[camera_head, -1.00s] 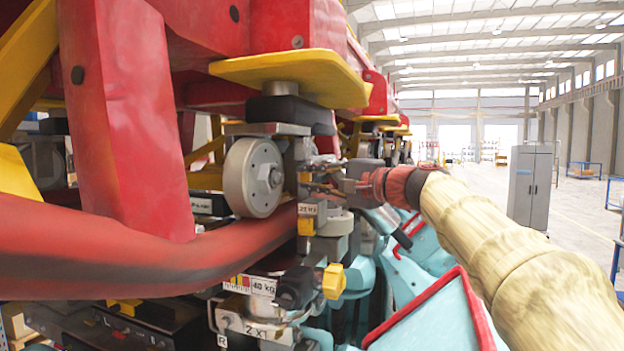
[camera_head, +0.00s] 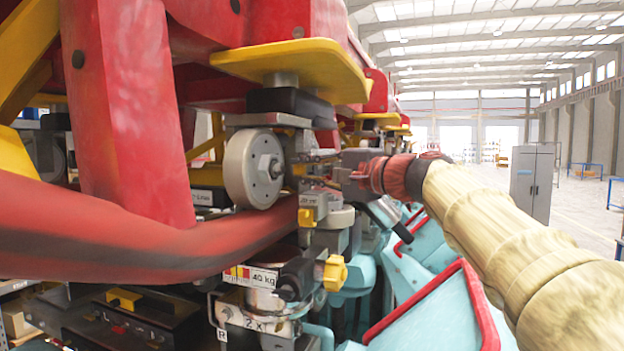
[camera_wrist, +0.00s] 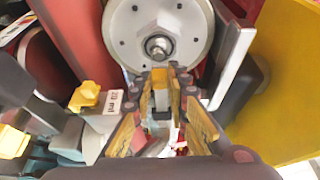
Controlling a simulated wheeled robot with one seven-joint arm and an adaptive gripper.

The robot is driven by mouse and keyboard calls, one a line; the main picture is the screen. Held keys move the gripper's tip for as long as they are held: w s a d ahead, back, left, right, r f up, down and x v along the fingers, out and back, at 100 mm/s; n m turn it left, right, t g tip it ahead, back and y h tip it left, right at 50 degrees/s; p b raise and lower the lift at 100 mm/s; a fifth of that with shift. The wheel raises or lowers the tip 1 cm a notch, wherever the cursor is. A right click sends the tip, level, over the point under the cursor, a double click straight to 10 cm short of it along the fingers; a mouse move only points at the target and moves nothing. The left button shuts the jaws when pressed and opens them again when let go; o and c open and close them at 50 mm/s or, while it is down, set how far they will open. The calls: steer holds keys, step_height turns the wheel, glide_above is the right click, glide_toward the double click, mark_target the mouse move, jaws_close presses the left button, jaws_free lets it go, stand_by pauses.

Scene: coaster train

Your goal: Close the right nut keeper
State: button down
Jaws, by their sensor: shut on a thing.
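My gripper (camera_head: 318,171) reaches in from the right, beside the grey wheel (camera_head: 254,169) under the red car body. In the wrist view, its yellow-padded fingers (camera_wrist: 161,100) are closed around a small grey metal piece (camera_wrist: 161,97), just below the wheel's hub nut (camera_wrist: 159,47). This piece appears to be the right nut keeper; the fingers hide most of it. I cannot tell whether it is fully closed. The hub nut also shows in the head view (camera_head: 271,167).
A yellow plate (camera_head: 292,68) overhangs the wheel. A red tube (camera_head: 150,240) runs below it. Labelled metal parts and a yellow knob (camera_head: 335,273) crowd the space underneath. Turquoise seats with red edges (camera_head: 440,300) lie below my arm. A grey cabinet (camera_head: 531,183) stands far right.

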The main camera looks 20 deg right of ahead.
steer(key=shift+s+a+f+b, duration=0.1)
steer(key=shift+s+a+b, duration=0.2)
steer(key=shift+s+a, duration=0.25)
steer(key=shift+s+a+f+b, duration=0.1)
steer(key=shift+s+a+b, duration=0.2)
steer(key=shift+s, duration=0.35)
steer(key=shift+w, duration=0.1)
steer(key=c, duration=2.2)
jaws_free()
steer(key=o, duration=0.4)
steer(key=shift+s+a+r, duration=0.15)
steer(key=shift+s, duration=0.1)
steer(key=shift+o, duration=0.4)
steer(key=shift+w, duration=0.1)
steer(key=v, duration=1.2)
